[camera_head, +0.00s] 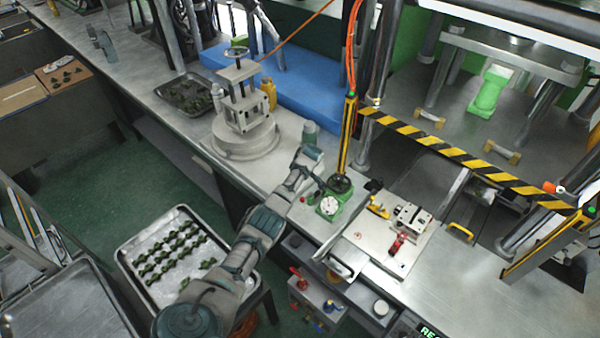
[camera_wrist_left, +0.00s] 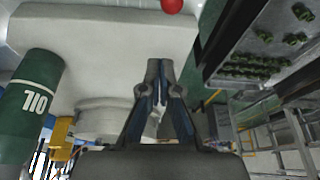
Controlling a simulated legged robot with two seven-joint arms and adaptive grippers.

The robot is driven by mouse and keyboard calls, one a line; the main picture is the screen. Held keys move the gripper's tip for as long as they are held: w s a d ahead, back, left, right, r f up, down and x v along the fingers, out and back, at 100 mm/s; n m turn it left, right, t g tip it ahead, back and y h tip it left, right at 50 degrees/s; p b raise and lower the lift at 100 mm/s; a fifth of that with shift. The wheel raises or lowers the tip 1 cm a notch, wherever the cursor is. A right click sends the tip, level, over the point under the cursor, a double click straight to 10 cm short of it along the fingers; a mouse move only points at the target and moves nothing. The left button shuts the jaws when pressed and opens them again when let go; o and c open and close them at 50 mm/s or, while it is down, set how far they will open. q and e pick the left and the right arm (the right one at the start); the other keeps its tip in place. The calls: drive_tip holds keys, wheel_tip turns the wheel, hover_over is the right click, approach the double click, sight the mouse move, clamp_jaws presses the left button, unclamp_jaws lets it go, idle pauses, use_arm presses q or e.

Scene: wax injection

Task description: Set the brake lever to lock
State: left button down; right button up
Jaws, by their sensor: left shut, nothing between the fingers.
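A round red knob (camera_wrist_left: 172,5) shows at the top edge of the left wrist view, and the rest of it is cut off. I cannot tell whether it belongs to the brake lever. In the head view, a small red knob (camera_head: 302,199) sits near the bench's front edge, just right of my left forearm. My left gripper (camera_wrist_left: 160,70) is shut and empty, with its fingertips apart from the red knob. My right gripper is in neither view.
A green oil bottle (camera_head: 309,133) stands near my left wrist; it also shows in the left wrist view (camera_wrist_left: 32,105). A green dial gauge (camera_head: 329,206) and a metal mould (camera_head: 412,218) are to the right. A clamp press (camera_head: 240,95) stands behind. A tray (camera_head: 135,245) of dark parts lies below.

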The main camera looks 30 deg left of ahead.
use_arm(q)
drive_tip(key=v, duration=0.5)
drive_tip(key=shift+s+r, duration=0.35)
drive_tip(key=shift+s, duration=0.05)
